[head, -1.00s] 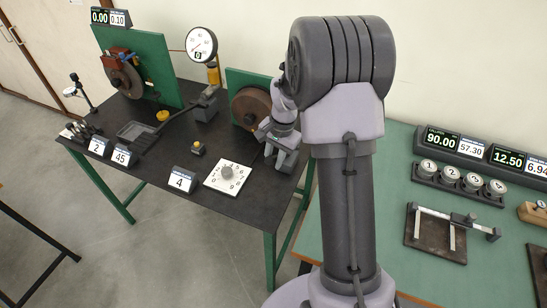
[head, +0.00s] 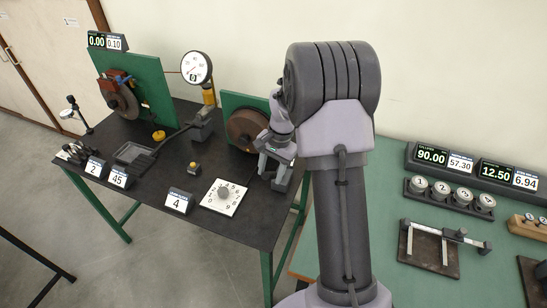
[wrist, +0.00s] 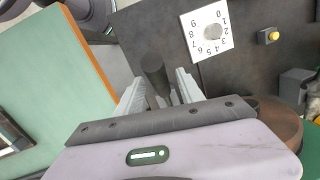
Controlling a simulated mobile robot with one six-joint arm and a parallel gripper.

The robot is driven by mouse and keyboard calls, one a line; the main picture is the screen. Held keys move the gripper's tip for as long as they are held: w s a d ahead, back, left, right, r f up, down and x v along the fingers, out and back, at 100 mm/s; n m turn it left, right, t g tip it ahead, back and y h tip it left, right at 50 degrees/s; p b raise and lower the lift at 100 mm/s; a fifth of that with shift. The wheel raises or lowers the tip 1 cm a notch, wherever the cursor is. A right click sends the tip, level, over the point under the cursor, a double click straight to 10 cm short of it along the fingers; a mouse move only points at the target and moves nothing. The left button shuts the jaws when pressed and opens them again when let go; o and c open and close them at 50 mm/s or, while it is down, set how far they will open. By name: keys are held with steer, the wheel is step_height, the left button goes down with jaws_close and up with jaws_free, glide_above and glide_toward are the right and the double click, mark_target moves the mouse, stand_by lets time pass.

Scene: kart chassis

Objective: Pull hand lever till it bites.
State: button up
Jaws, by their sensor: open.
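A dark cylindrical handle on a thin rod (wrist: 153,70), which looks like the hand lever, stands between my fingers in the wrist view. My gripper (wrist: 158,92) is open, with one pale finger on each side of the handle. I cannot tell whether either finger touches it. In the head view my gripper (head: 272,170) is over the right end of the dark bench, in front of the brown drum (head: 243,130) and right of the number dial. The handle cannot be made out there behind my gripper.
The white number dial (head: 224,197) and a yellow button box (head: 194,169) lie left of my gripper. A green panel (head: 230,101) stands behind the drum. A green table (head: 390,262) with gauges is on the right. A pressure gauge (head: 196,68) stands further left.

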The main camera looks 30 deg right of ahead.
step_height(320, 180, up, 16)
steer(key=s+d+p, duration=0.1)
steer(key=d+p, duration=0.1)
steer(key=p, duration=0.2)
steer(key=shift+d, duration=0.25)
steer(key=shift+f, duration=0.15)
steer(key=shift+a, duration=0.1)
